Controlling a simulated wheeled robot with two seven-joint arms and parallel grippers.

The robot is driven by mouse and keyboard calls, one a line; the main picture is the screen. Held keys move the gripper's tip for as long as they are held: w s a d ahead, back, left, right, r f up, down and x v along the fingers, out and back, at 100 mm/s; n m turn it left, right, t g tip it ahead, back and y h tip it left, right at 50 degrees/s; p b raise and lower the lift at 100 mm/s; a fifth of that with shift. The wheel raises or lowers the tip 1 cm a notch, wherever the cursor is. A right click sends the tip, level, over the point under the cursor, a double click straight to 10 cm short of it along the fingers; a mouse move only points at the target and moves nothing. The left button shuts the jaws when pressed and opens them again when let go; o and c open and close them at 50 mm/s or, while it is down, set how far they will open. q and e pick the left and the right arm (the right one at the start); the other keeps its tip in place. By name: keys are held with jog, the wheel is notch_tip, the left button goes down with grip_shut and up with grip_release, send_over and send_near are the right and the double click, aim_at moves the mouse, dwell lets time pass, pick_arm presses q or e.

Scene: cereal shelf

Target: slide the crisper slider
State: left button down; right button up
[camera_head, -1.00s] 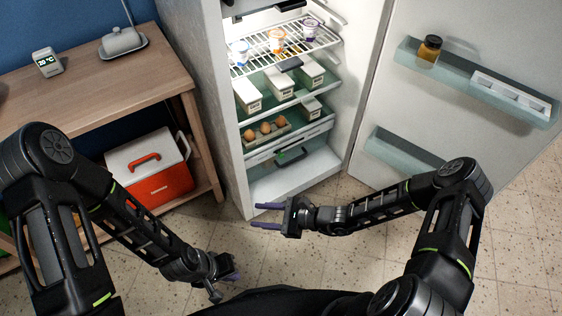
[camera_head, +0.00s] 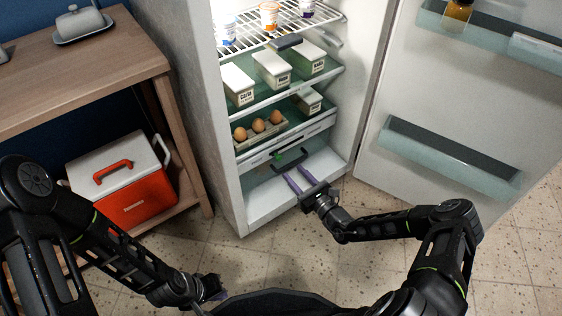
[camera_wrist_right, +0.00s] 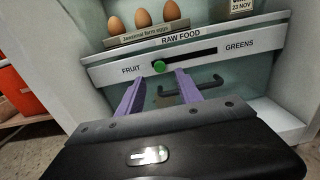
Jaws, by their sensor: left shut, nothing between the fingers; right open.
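The crisper slider is a round green knob (camera_wrist_right: 158,66) in a dark slot on the drawer's front strip (camera_wrist_right: 115,71). It sits at the FRUIT end, at the slot's left; GREENS is printed on the right. The knob is small in the head view (camera_head: 277,154). My right gripper (camera_head: 294,172) is open and empty, its purple fingers pointing at the drawer front. In the right wrist view the fingertips (camera_wrist_right: 159,79) are just below the knob, one on each side; contact cannot be told. My left gripper (camera_head: 214,290) is shut and empty, low in front of the fridge.
A dark drawer handle (camera_wrist_right: 200,88) lies below the slot. Eggs (camera_head: 258,126) and labelled boxes (camera_head: 271,70) stand on the shelves above. The fridge door (camera_head: 440,110) is open at the right. A wooden bench (camera_head: 80,70) with a red cooler (camera_head: 135,200) stands left.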

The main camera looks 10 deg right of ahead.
aim_at(280, 159)
jog(key=shift+w+a, duration=0.1)
jog(key=b+x, duration=0.3)
jog(key=x, duration=0.3)
jog(key=shift+w+f, duration=0.15)
jog(key=shift+f, duration=0.05)
jog(key=shift+w+a+r, duration=0.15)
jog(key=shift+w+a, duration=0.1)
jog(key=shift+w, duration=0.3)
grip_shut()
dwell(0.8)
